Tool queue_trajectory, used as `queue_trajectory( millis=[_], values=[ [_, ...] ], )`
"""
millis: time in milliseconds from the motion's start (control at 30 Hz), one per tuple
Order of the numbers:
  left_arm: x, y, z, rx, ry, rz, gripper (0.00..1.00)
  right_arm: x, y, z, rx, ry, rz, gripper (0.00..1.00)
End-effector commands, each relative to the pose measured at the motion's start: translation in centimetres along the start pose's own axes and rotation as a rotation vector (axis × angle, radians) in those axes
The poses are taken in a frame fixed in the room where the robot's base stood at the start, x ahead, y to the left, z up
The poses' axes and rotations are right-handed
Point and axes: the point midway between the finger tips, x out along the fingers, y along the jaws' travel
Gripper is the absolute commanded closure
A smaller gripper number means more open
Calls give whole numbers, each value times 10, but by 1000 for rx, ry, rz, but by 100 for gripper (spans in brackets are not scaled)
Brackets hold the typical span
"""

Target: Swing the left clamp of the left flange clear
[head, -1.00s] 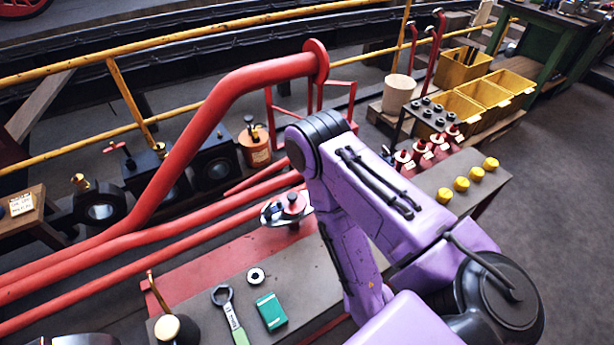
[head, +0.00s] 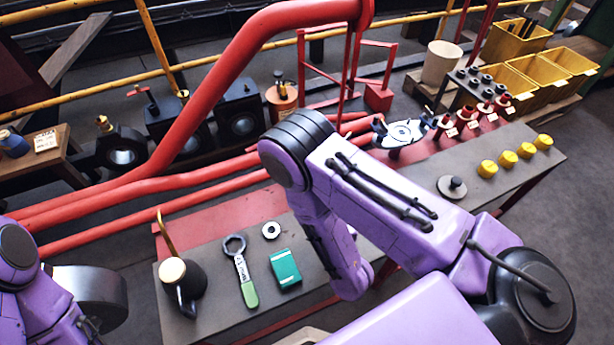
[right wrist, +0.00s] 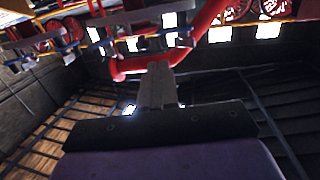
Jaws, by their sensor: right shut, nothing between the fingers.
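In the head view, a pale flange (head: 405,132) with dark clamps around its rim sits by the pipe ends, right of my right forearm. The left flange seen earlier is now hidden behind my right arm, so its left clamp cannot be made out. My right gripper (right wrist: 157,78) shows in the right wrist view, its grey fingers together and empty. A red pipe (right wrist: 130,66) lies beyond the fingertips; contact cannot be judged. My right gripper is hidden in the head view. Only links of my left arm show at lower left.
The bench holds a kettle-like black pot (head: 180,285), a green-handled wrench (head: 243,275), a green box (head: 285,267), a ring (head: 271,230), a knobbed grey disc (head: 452,187) and several yellow caps (head: 508,159). A thick red pipe (head: 215,90) rises behind. Grey floor is clear at right.

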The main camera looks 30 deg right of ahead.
Motion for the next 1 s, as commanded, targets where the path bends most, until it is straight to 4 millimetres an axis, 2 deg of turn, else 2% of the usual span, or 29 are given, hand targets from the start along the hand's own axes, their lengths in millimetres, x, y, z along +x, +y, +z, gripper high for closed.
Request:
queue_trajectory(
  millis=[67,400,533,667,1000],
  values=[
    [9,1,4,0,0,0,100,2,-7,-1,8,64,-5,100],
    [7,1,3,0,0,1,100,2,-8,-8,14,91,-1,100],
    [5,1,2,0,0,0,100,10,-7,-9,16,92,2,100],
    [1,0,0,0,0,1,100,32,-6,-12,18,93,6,100],
    [-9,-1,-4,0,0,0,100,106,-6,-19,16,92,4,100]
  ],
)
